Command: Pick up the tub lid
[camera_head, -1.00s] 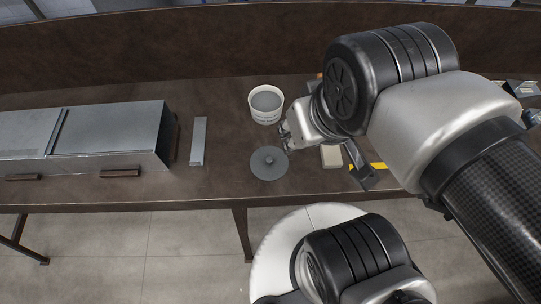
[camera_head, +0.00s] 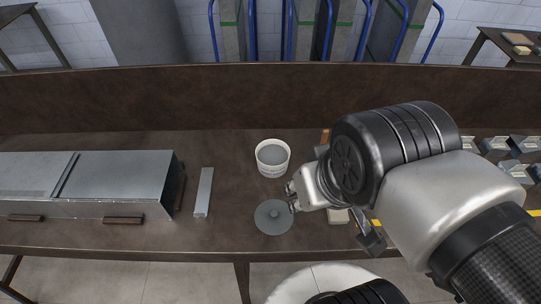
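The tub lid (camera_head: 273,217) is a flat grey disc with a small knob at its middle. It lies on the brown bench near the front edge. A white tub (camera_head: 272,158) with grey contents stands upright just behind it, apart from the lid. My gripper (camera_head: 293,197) is at the lid's right side, close to its right rim in the picture. Its fingers are small and partly hidden by the wrist, so I cannot tell whether they are open or touch the lid.
A long sheet-metal duct (camera_head: 120,184) lies on the left of the bench (camera_head: 230,225). A metal strip (camera_head: 204,192) lies between duct and lid. A pale block (camera_head: 338,216) sits right of the lid, partly behind my arm. Several metal pieces (camera_head: 497,146) stand at the far right.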

